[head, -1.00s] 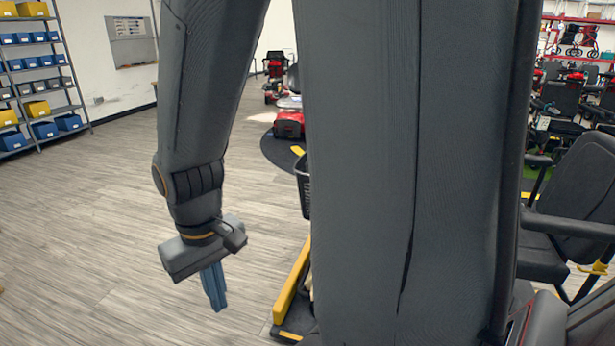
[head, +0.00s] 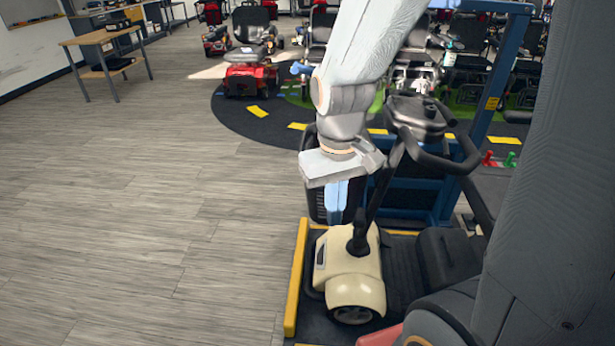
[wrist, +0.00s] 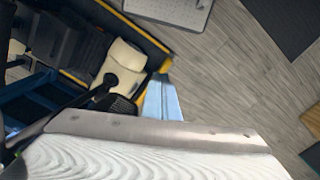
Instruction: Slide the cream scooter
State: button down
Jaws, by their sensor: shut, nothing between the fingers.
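The cream scooter (head: 348,275) stands on a dark platform with yellow edges in the head view, its black tiller rising to handlebars (head: 425,125) at the upper right. A black basket (head: 314,185) is at its front, partly behind my gripper. My gripper (head: 336,215) points down, shut and empty, in front of the tiller and above the cream body in the picture. I cannot tell whether it touches the scooter. In the wrist view the cream body (wrist: 122,65) lies left of my blue fingers (wrist: 162,100). The scooter's rear is partly hidden by my arm.
The platform's yellow edge (head: 296,280) runs along the left side. A blue frame (head: 490,100) stands behind the scooter. A red scooter (head: 250,75) and others are parked at the back. A wooden table (head: 105,45) is at upper left. Open wood floor (head: 130,220) lies left.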

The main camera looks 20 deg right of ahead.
jog(key=w+a+f+n+h+p, duration=0.1)
jog(key=w+a+f+n, duration=0.2)
jog(key=w, duration=0.7)
jog(key=w+a+f+n+h+p, duration=0.1)
jog(key=w+a+f+n, duration=0.3)
jog(key=w, duration=0.7)
jog(key=w+a+n+h+p, duration=0.1)
jog(key=w+n, duration=0.4)
jog(key=w, duration=0.5)
jog(key=s+d+f+p, duration=0.2)
jog(key=d+f+p, duration=0.2)
jog(key=f, duration=0.5)
jog(key=shift+d+f+g+p, duration=0.3)
jog(key=shift+d+f+g, duration=0.1)
jog(key=shift+d, duration=0.4)
